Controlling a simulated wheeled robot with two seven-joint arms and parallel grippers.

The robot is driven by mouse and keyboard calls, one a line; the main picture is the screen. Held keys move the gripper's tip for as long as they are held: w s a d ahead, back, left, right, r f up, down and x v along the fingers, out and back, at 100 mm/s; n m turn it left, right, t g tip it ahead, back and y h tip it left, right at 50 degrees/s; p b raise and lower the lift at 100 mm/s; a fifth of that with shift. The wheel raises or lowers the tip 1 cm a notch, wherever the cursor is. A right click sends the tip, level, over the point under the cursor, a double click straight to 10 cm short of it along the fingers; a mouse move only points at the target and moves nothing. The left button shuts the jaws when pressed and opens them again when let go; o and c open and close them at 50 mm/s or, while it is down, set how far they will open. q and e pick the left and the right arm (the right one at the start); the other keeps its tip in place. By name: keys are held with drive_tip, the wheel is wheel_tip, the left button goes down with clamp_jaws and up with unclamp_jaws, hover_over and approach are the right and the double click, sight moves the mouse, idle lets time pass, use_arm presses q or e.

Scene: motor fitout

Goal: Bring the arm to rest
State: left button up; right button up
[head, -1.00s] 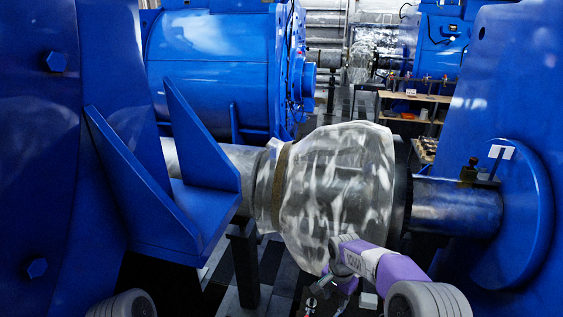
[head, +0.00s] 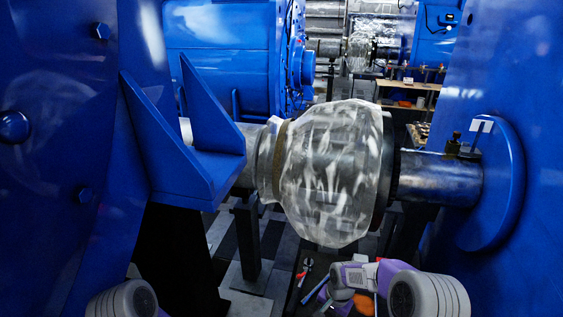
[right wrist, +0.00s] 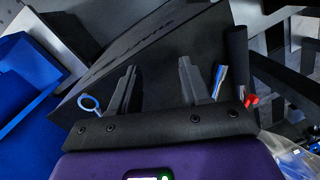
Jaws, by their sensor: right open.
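My right arm (head: 385,280) comes in at the bottom right of the head view, bent below the plastic-wrapped coupling (head: 330,175) and apart from it in the picture. In the right wrist view my right gripper (right wrist: 158,66) is open, its two dark fingers apart with nothing between them. Behind the fingers is a dark panel or case (right wrist: 150,45) with faint lettering. Of my left arm, only a grey rounded joint (head: 122,298) shows at the bottom left of the head view; its gripper is out of view.
A blue bracket (head: 185,180) and a shaft (head: 435,178) flank the coupling, with large blue housings on both sides. Hand tools (head: 305,270) lie low near my right arm. In the wrist view, a blue ring handle (right wrist: 89,103) and a red-ended tool (right wrist: 251,100) show beside the fingers.

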drive_tip(key=s+a+f+n+y+b, duration=0.1)
drive_tip(key=s+a+f+n+b, duration=0.1)
drive_tip(key=s+f, duration=0.6)
drive_tip(key=s+a+f+n+y+b, duration=0.1)
drive_tip(key=s+a+f+n+b, duration=0.1)
drive_tip(key=s+f, duration=0.6)
drive_tip(key=s, duration=0.7)
drive_tip(key=shift+s+a+f+t+y, duration=0.2)
drive_tip(key=shift+f+t+y, duration=0.1)
drive_tip(key=shift+t, duration=0.1)
